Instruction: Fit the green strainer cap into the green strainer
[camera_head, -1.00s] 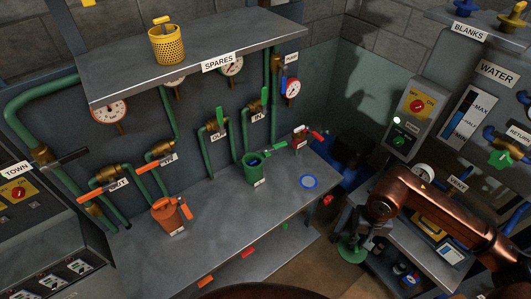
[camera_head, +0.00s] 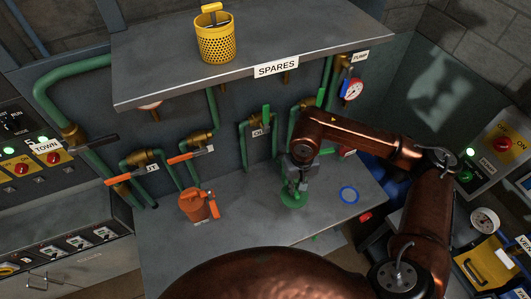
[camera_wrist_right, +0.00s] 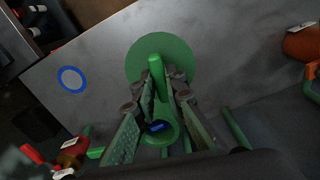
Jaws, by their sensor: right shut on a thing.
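My right gripper (camera_head: 294,182) is shut on the green strainer cap's upright handle and points down over the bench. The green strainer cap (camera_head: 293,201) shows as a flat disc below the fingers. In the right wrist view the cap (camera_wrist_right: 176,48) and its handle (camera_wrist_right: 157,72) are at top centre. The green strainer (camera_wrist_right: 172,136), with something blue inside, shows between my fingers there. The cap appears offset from it, toward the bench's front; the height gap cannot be told. In the head view my gripper and arm mostly hide the strainer. My left gripper is not in view.
An orange strainer (camera_head: 196,206) stands left on the bench (camera_head: 245,225). A blue ring (camera_head: 348,195) lies to the right. Green pipes with orange-handled valves (camera_head: 190,155) line the back. A shelf (camera_head: 150,70) overhead holds a yellow strainer (camera_head: 215,42).

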